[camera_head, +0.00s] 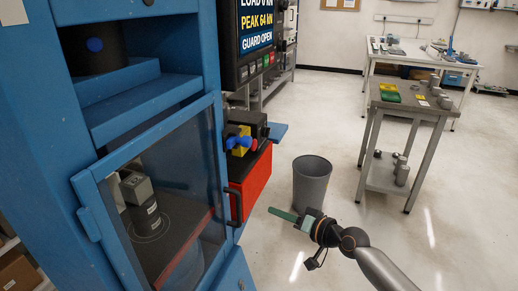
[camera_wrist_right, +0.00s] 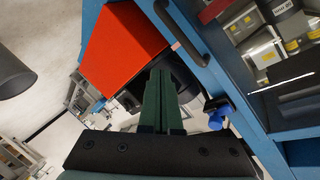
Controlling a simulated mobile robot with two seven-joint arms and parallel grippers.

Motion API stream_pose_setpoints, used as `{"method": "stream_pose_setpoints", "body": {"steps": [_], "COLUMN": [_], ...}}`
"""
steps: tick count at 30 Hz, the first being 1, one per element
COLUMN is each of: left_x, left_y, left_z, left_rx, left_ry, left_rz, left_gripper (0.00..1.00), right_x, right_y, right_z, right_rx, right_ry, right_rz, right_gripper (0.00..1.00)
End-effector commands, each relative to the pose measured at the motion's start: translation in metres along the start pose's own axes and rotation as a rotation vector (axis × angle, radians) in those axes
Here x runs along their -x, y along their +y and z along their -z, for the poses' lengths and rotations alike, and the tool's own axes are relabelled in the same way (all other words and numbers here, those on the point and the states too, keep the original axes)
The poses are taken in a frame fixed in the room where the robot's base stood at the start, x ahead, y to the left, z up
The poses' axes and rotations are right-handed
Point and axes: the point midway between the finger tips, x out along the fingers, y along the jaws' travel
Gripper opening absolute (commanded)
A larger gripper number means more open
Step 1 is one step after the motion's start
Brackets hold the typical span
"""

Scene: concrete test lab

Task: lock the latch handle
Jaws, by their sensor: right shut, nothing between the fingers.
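A blue machine (camera_head: 35,130) fills the left of the head view, with a blue-framed glass guard door (camera_head: 160,185). A black bar handle (camera_head: 235,207) is on the door's right edge and also shows in the right wrist view (camera_wrist_right: 182,32). A small blue-knobbed lever (camera_head: 239,141) sits above the red box; a blue knob shows in the wrist view (camera_wrist_right: 216,118). I cannot tell which part is the latch handle. My right gripper (camera_head: 270,210) has green fingers, shut and empty, right of the bar handle and apart from it; its fingers (camera_wrist_right: 161,74) point toward the machine.
A red box (camera_head: 252,185) juts from the machine beside the door. A grey bin (camera_head: 311,185) stands behind my right gripper. The screen (camera_head: 256,30) reads "GUARD OPEN".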

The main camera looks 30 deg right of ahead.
Motion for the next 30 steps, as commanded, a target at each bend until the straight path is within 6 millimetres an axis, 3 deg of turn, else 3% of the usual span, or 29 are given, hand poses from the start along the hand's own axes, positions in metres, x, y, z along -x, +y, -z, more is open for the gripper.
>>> {"method": "stream_pose_setpoints", "body": {"steps": [1, 6, 12, 18, 30], "left_x": [-0.006, -0.013, -0.019, -0.021, -0.02], "left_y": [0.0, 0.003, 0.008, 0.009, 0.007], "left_z": [-0.004, -0.009, -0.014, -0.017, -0.015], "left_rx": [-0.001, -0.001, -0.003, -0.005, -0.006], "left_ry": [0.002, 0.001, 0.001, -0.004, -0.003], "left_rz": [-0.002, -0.01, -0.023, -0.025, -0.022], "left_gripper": [0.5, 0.5, 0.5, 0.5, 0.5], "right_x": [-0.003, 0.003, 0.018, 0.027, 0.026], "right_y": [-0.006, -0.037, -0.07, -0.084, -0.086], "right_z": [0.023, 0.094, 0.151, 0.173, 0.175], "right_rx": [-0.03, -0.151, -0.249, -0.289, -0.291], "right_ry": [0.029, 0.101, 0.148, 0.163, 0.164], "right_rz": [0.037, 0.165, 0.291, 0.345, 0.348], "right_gripper": [0.0, 0.0, 0.0, 0.0, 0.0]}}
